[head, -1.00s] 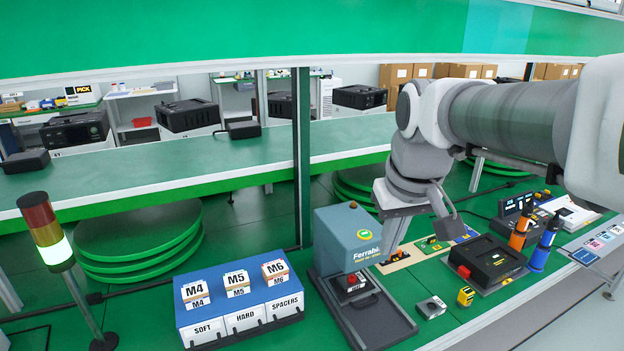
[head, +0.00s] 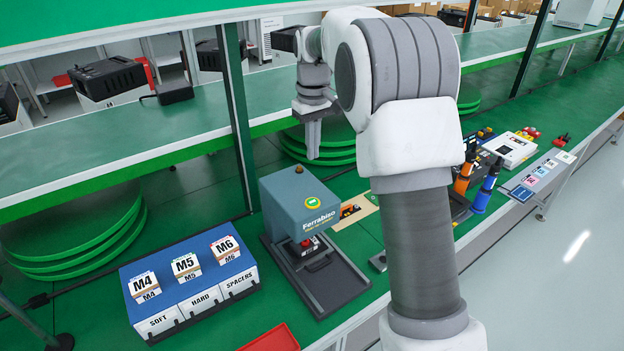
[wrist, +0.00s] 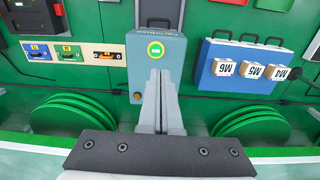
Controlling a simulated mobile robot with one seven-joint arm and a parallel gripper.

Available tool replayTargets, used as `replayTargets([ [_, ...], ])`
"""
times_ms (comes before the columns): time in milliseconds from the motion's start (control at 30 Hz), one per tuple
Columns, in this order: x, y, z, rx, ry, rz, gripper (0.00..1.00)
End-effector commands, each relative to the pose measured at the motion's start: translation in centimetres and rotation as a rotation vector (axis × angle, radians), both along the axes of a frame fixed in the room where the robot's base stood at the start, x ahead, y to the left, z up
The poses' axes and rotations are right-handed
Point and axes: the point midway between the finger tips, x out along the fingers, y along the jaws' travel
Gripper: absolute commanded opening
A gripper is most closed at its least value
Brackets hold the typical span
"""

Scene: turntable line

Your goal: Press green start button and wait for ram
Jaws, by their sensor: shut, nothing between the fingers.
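The blue-grey Ferrabiso press (head: 285,213) stands on the green bench. In the wrist view my fingertips (wrist: 157,72) lie just below the button in the picture. A black part with a red top (head: 307,246) sits in the press's front opening. The ram itself is not clearly visible.
A blue bin box (head: 175,262) labelled M4, M5 and M6 stands left of the press. A red tray (head: 270,340) is at the bottom edge. A beige board (head: 357,211) with coloured parts lies right of the press. A green post (head: 238,125) rises behind.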

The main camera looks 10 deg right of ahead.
Motion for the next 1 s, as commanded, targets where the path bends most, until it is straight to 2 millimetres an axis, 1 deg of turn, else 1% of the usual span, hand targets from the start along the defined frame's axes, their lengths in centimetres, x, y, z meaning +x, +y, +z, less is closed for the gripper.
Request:
replayTargets([
  [100,1.0,0.1,-0.7,-0.001,0.017,0.015,0.00],
  [200,1.3,0.1,-1.1,-0.002,0.023,0.021,0.00],
  [667,1.4,0.1,-1.5,-0.003,0.026,0.022,0.00],
  [767,1.3,0.1,-2.4,-0.003,0.028,0.022,0.00],
  [833,1.3,0.1,-3.5,-0.003,0.029,0.022,0.00],
  [1000,1.3,0.0,-7.0,-0.004,0.030,0.022,0.00],
])
